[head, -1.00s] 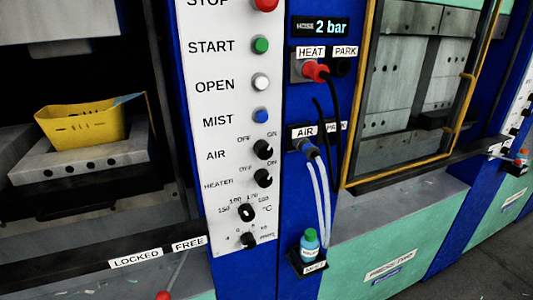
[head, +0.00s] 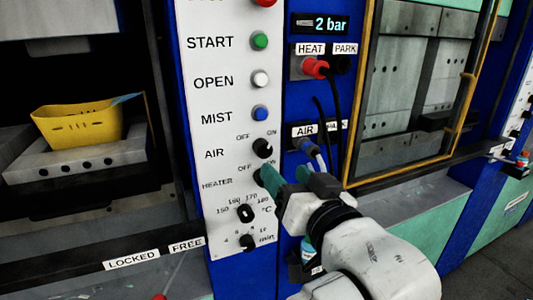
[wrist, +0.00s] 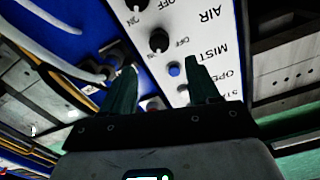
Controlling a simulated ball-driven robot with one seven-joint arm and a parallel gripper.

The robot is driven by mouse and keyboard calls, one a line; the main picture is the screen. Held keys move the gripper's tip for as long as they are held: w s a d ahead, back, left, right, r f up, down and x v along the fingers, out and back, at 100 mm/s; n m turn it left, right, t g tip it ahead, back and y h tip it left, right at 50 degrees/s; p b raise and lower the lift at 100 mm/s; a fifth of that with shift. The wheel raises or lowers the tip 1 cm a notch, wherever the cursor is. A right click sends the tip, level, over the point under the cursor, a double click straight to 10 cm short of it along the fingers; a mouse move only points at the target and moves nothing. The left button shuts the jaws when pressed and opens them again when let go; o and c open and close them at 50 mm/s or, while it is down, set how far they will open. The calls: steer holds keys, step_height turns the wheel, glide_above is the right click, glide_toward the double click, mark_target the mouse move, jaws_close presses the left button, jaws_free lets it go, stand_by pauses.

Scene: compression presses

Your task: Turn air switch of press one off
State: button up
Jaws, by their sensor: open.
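The air switch (head: 262,148) is a black knob on the white control panel, beside the AIR label, with OFF at its upper left and ON at its upper right. Its pale mark seems to point toward ON. It also shows upside down in the wrist view (wrist: 159,40), beyond the fingertips. My gripper (head: 285,173) is open and empty, its teal fingers just below and right of the air switch, apart from it. The heater knob (wrist: 137,5) is mostly hidden behind a finger in the head view.
The blue mist button (head: 260,113), white open button (head: 260,78) and green start button (head: 260,41) sit above. The temperature dial (head: 245,213) is below. Air hoses and the red heat plug (head: 315,67) are to the right.

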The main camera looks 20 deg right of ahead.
mark_target(265, 152)
steer(key=w+p, duration=0.1)
steer(key=w, duration=0.9)
steer(key=shift+s+f, duration=0.1)
steer(key=c, duration=1)
steer(key=shift+p, duration=0.3)
steer(key=shift+c, duration=0.2)
steer(key=shift+n, duration=0.3)
steer(key=n+p, duration=0.3)
steer(key=n, duration=0.2)
steer(key=shift+d+n, duration=0.1)
steer(key=shift+n, duration=0.2)
steer(key=n+p, duration=0.3)
steer(key=n, duration=0.2)
steer(key=shift+n, duration=0.3)
